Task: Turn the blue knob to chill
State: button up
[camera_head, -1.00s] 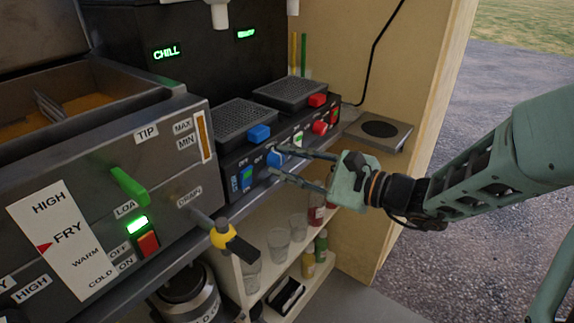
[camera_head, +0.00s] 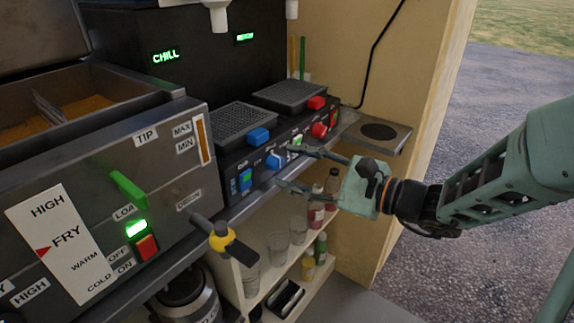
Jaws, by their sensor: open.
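A small green display on the machine (camera_head: 166,56) reads CHILL. My gripper (camera_head: 285,168) is open and empty, its two fingers pointing left toward the panel. The fingertips are just right of the blue knob, one higher and one lower, and appear apart from it. The knob's exact pointer direction is too small to tell.
The fryer (camera_head: 150,190) with a yellow-collared drain tap (camera_head: 221,237) stands at left. Glasses (camera_head: 298,230) and bottles (camera_head: 320,247) fill the shelf below.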

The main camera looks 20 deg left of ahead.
jog(key=v, duration=1)
jog(key=shift+s+d, duration=0.1)
